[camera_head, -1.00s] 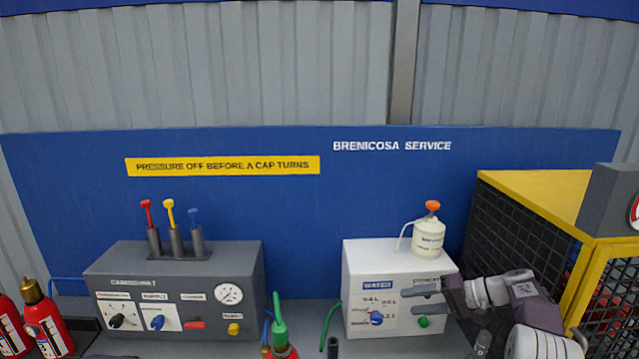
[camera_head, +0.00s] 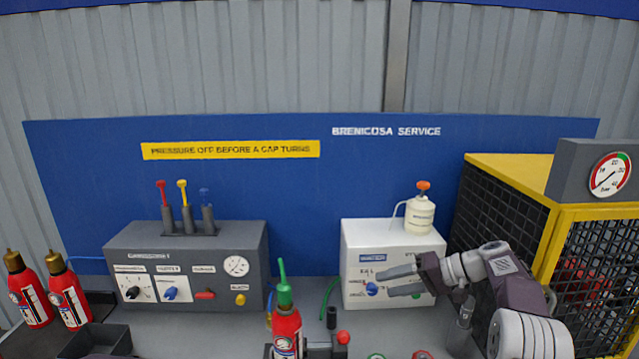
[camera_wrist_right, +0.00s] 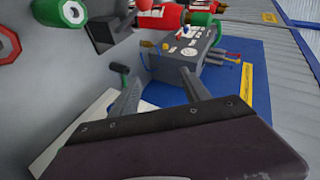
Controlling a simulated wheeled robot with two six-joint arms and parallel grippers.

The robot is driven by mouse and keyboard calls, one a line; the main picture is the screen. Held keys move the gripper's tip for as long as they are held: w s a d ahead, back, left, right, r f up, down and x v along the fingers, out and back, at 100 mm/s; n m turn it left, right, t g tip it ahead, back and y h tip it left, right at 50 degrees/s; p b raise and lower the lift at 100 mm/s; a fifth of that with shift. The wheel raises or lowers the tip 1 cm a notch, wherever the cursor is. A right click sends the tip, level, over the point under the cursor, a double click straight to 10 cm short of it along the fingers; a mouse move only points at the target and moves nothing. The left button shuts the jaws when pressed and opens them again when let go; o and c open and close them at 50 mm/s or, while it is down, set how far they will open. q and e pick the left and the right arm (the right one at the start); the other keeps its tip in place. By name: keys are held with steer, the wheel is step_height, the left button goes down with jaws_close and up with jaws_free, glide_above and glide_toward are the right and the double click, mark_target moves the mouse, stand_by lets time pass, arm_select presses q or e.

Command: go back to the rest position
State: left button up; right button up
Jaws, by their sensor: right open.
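My right gripper (camera_head: 386,283) is open and empty, its two grey fingers apart in front of the white water unit (camera_head: 358,235). The fingers hide part of that unit's front panel; touching or apart is hard to tell. In the right wrist view the two fingers (camera_wrist_right: 158,92) spread with nothing between them. My right arm is bent, reaching in from the lower right. My left gripper is not in view.
A red extinguisher (camera_head: 287,325) with a green nozzle stands front centre. Two red extinguishers (camera_head: 68,298) (camera_head: 30,292) stand at left, near a grey control box (camera_head: 190,240). A yellow-framed mesh cage (camera_head: 500,215) stands close to my right arm. Bench between the boxes is partly clear.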

steer(key=s+a+f+n+g+h+b, duration=0.1)
steer(key=s+a+f+g+h+b, duration=0.3)
steer(key=s+a, duration=0.7)
steer(key=s+d+f+h+b, duration=0.1)
steer(key=s+d+f+h, duration=0.2)
steer(key=s+f, duration=0.6)
steer(key=s+d+f+m+t+h+b, duration=0.1)
steer(key=s+d+f+h, duration=0.3)
steer(key=s+d+f, duration=0.3)
steer(key=s+f, duration=0.2)
steer(key=s, duration=0.1)
steer(key=shift+s+d+f+h, duration=0.3)
steer(key=shift+s+f, duration=0.05)
steer(key=shift+f, duration=0.05)
steer(key=shift+s, duration=0.15)
